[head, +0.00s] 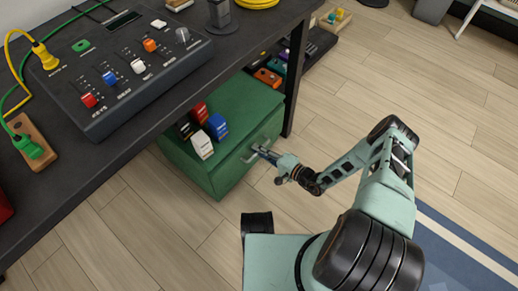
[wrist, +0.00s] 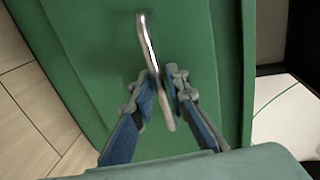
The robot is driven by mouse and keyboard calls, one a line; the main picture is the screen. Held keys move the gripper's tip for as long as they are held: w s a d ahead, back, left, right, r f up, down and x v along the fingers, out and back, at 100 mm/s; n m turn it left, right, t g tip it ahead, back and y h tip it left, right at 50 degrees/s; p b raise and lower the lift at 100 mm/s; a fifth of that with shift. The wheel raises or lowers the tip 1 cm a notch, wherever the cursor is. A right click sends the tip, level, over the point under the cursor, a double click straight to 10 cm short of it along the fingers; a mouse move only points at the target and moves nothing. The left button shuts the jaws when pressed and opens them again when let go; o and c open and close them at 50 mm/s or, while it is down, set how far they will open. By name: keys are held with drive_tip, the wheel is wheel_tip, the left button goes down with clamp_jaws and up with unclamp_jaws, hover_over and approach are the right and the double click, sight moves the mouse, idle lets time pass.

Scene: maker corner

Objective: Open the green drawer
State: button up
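The green drawer (wrist: 85,60) is the front of a low green cabinet (head: 243,97) under the dark table. Its front looks flush with the cabinet in the head view. A silver bar handle (wrist: 148,40) stands out from the drawer front; it also shows in the head view (head: 251,157). My gripper (wrist: 161,82) is at the handle, with one blue-padded finger on each side of the bar. The fingers are close together and look shut on it, though the exact contact is partly hidden. In the head view my gripper (head: 262,152) reaches the drawer front from the right.
Red, blue, white and black blocks stand on the cabinet top, including a blue one (head: 217,127). The dark table (head: 215,60) overhangs the cabinet, with a leg (head: 296,75) beside it. Wooden floor (head: 150,235) in front is clear apart from my own base.

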clamp_jaws()
drive_tip(key=shift+d, duration=0.1)
